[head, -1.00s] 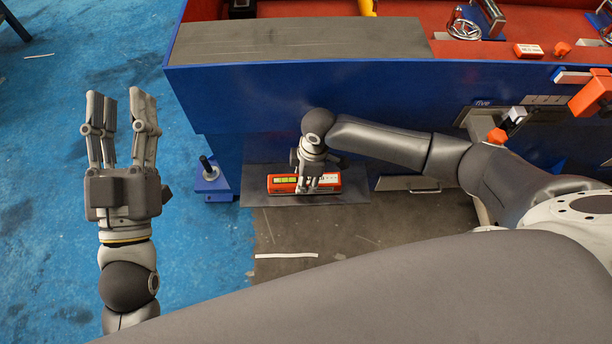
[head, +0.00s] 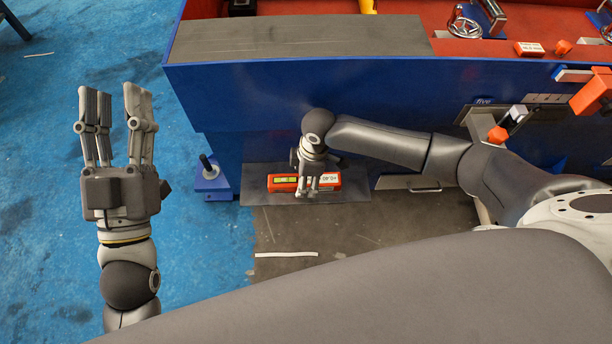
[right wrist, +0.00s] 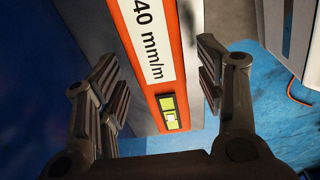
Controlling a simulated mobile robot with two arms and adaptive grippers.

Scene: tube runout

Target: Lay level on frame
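The level (head: 284,184) is an orange bar with a yellow-green vial and a white label, lying low beside the blue frame (head: 330,110), over a grey plate (head: 258,192). In the right wrist view the level (right wrist: 167,85) shows a "40 mm/m" label. My right gripper (head: 318,184) is above the level and hides part of its middle. In the wrist view its fingers stand on both sides of the level with gaps, open. My left gripper (head: 116,92) is open and empty at the left, over the blue floor.
A grey flat top surface (head: 300,38) lies on the frame's near-left part. Handwheels (head: 466,22), a small labelled red box (head: 529,49) and orange knobs (head: 497,135) are at the right. A levelling foot (head: 210,175) stands left of the plate. The left floor is mostly clear.

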